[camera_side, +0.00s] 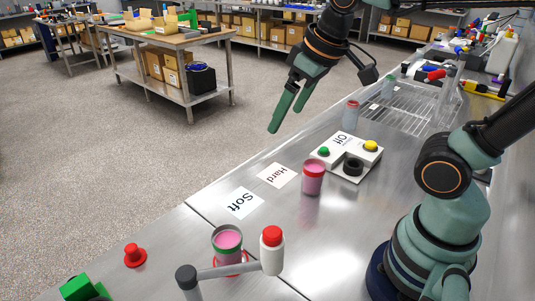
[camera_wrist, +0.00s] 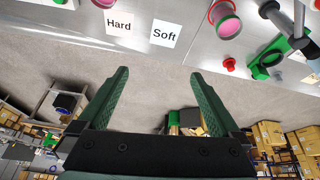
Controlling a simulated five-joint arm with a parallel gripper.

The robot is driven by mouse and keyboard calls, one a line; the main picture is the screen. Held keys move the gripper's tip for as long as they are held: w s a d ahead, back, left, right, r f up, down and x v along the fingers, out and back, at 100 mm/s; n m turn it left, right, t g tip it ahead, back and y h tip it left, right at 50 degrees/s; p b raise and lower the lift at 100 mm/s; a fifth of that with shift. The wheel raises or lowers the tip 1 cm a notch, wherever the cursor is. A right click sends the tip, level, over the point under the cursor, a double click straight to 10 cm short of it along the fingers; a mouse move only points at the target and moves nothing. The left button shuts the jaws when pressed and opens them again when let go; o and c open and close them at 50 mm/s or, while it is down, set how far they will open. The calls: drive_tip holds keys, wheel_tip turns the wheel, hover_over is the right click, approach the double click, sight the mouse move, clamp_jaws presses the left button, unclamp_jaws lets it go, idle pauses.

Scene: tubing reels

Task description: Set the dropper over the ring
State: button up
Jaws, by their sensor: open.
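My gripper (camera_side: 286,120) is open and empty, raised above the far edge of the bench; its two green fingers also show apart in the wrist view (camera_wrist: 160,73). A thin red ring (camera_side: 245,267) lies on the bench around the foot of a pink cup with a green rim (camera_side: 228,243); this cup also shows in the wrist view (camera_wrist: 228,26). I cannot tell for certain which thing is the dropper. A clear bottle with a red top (camera_side: 350,115) stands beyond the white button block, well to the right of my gripper.
Cards read Hard (camera_side: 277,175) and Soft (camera_side: 242,203). A red knob (camera_side: 135,255) is left.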

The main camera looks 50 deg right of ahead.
drive_tip(key=shift+s+d+f+m+t, duration=0.3)
drive_tip(key=shift+s+d+f+m, duration=0.4)
drive_tip(key=shift+d, duration=0.3)
drive_tip(key=shift+s+d+f, duration=0.15)
drive_tip(key=shift+s+f, duration=0.05)
drive_tip(key=shift+f, duration=0.05)
drive_tip(key=c, duration=0.4)
drive_tip(key=n+g+h, duration=0.4)
drive_tip(key=n+g, duration=0.4)
drive_tip(key=n, duration=0.1)
approach(279, 251)
drive_tip(key=w+d, duration=0.1)
drive_tip(key=w, duration=0.1)
drive_tip(key=shift+g, duration=0.3)
drive_tip(key=x, duration=1.2)
drive_tip(key=shift+s+a+f, duration=0.1)
drive_tip(key=shift+a+f, duration=0.05)
drive_tip(key=shift+f, duration=0.25)
clamp_jaws()
